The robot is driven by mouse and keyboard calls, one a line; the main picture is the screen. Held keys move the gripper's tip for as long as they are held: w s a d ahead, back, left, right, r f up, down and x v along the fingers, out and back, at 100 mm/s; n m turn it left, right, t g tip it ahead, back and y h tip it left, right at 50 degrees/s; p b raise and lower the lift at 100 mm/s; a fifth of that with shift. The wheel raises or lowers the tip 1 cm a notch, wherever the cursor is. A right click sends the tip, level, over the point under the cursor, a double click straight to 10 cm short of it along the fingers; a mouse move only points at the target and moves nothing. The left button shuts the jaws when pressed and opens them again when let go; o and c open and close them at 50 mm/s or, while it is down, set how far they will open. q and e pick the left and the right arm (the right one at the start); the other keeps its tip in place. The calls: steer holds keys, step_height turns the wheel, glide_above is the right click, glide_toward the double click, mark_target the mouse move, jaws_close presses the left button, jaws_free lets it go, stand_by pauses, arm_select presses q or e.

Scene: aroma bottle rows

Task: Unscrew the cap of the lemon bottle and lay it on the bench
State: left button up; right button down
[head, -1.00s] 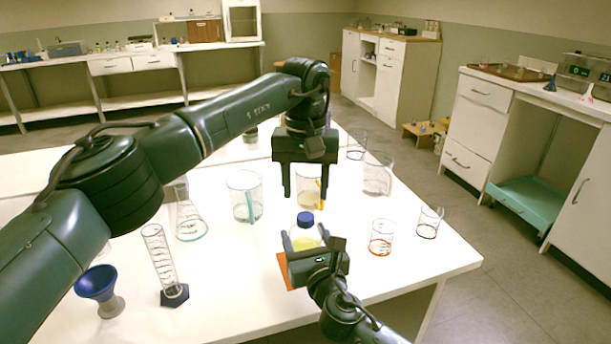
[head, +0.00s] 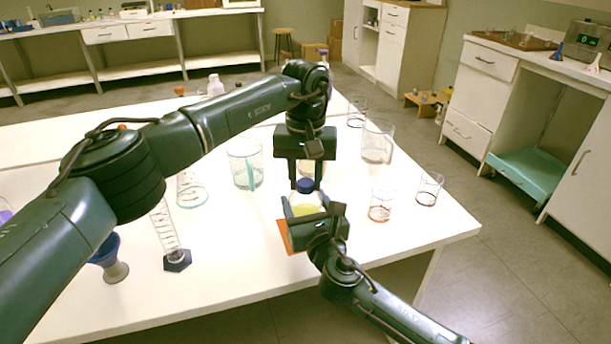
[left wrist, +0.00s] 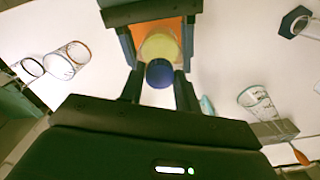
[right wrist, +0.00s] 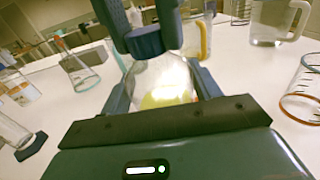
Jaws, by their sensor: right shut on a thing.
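The lemon bottle (head: 306,209) is clear with yellow liquid and a blue cap (head: 305,186). It stands upright over the orange mat (head: 283,237). My right gripper (head: 310,212) is shut on the bottle's body from the near side, one finger on each flank, as the right wrist view (right wrist: 163,85) also shows. My left gripper (head: 305,181) points straight down over the bottle, open, with its fingertips on either side of the cap. In the left wrist view the cap (left wrist: 159,73) lies between the left fingers, with a slight gap visible.
A large beaker (head: 245,165), a flask (head: 190,187), a measuring cylinder (head: 168,235) and a blue funnel-shaped piece (head: 107,250) stand to the left. Small beakers (head: 381,205) (head: 429,189) stand to the right. The white bench (head: 410,238) is bare at front right.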

arm_select(q)
steer(key=c, duration=0.6)
steer(key=n, duration=1.2)
steer(key=shift+n, duration=0.3)
steer(key=n, duration=0.4)
steer(key=shift+r, duration=0.1)
steer(key=n, duration=1)
steer(key=shift+n, duration=0.3)
steer(key=n, duration=1.2)
steer(key=shift+n, duration=0.3)
steer(key=n, duration=1)
steer(key=shift+n, duration=0.3)
steer(key=n, duration=0.3)
steer(key=shift+r, duration=0.1)
